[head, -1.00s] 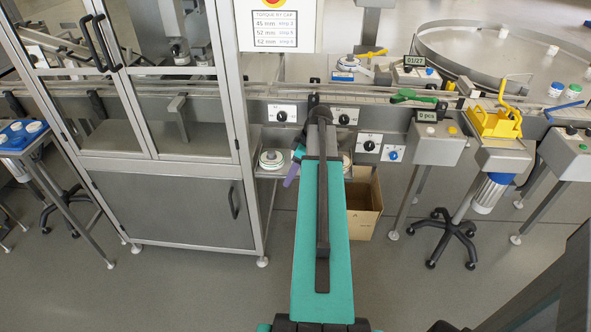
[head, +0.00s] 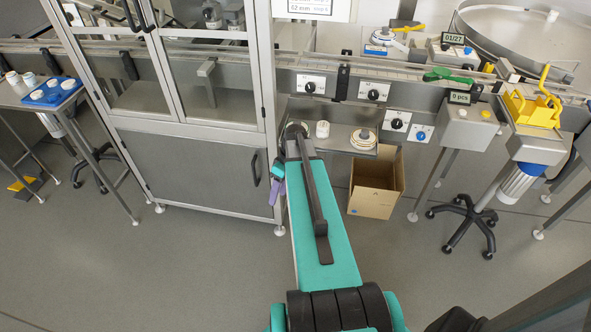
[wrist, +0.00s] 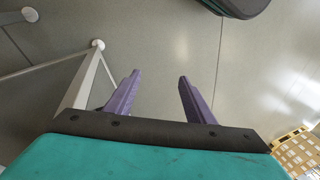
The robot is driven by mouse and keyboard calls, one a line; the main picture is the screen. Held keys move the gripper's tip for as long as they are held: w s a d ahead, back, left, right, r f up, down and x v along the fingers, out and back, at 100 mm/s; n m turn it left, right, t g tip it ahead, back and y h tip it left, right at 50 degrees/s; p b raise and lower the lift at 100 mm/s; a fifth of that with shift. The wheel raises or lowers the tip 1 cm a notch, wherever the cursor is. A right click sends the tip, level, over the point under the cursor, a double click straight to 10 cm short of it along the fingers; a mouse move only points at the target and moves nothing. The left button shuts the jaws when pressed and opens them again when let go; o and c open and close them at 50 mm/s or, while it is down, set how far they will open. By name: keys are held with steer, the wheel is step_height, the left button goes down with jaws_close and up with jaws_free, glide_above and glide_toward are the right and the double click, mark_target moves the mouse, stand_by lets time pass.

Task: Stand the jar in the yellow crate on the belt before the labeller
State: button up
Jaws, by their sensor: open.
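The yellow crate (head: 530,110), with a raised handle, stands on a small pedestal at the right of the head view. I cannot make out a jar inside it. The belt (head: 400,70) runs across the back, behind the control boxes. I cannot tell which machine is the labeller. My gripper (wrist: 160,82) shows two purple fingers spread apart, with only floor between them. In the head view, a purple finger (head: 276,190) hangs beside the cabinet's right edge, low and well left of the crate; the arm hides the rest.
A glass-doored cabinet (head: 190,170) stands at left. A shelf under the belt holds a small white jar (head: 322,129) and a round white item (head: 363,139). An open cardboard box (head: 375,190) is on the floor below. A green-handled tool (head: 447,76) lies by the belt.

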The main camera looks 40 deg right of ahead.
steer(key=s+a+f+m+g, duration=0.1)
steer(key=s+a+f, duration=0.25)
steer(key=a, duration=0.25)
steer(key=s+a+f+g+h, duration=0.1)
steer(key=s+a+f, duration=0.1)
steer(key=a+f, duration=0.4)
steer(key=s+a+f+m+g, duration=0.1)
steer(key=s+a+f, duration=0.25)
steer(key=a, duration=0.35)
steer(key=s+a+f+g+h, duration=0.1)
steer(key=s+a+f, duration=0.3)
steer(key=s, duration=0.3)
steer(key=s+a+f+m+g+h, duration=0.1)
steer(key=s+a+f, duration=0.2)
steer(key=s+a, duration=0.3)
steer(key=shift+s+f+g+h, duration=0.3)
steer(key=shift+s+f+g, duration=0.1)
steer(key=shift+s, duration=0.45)
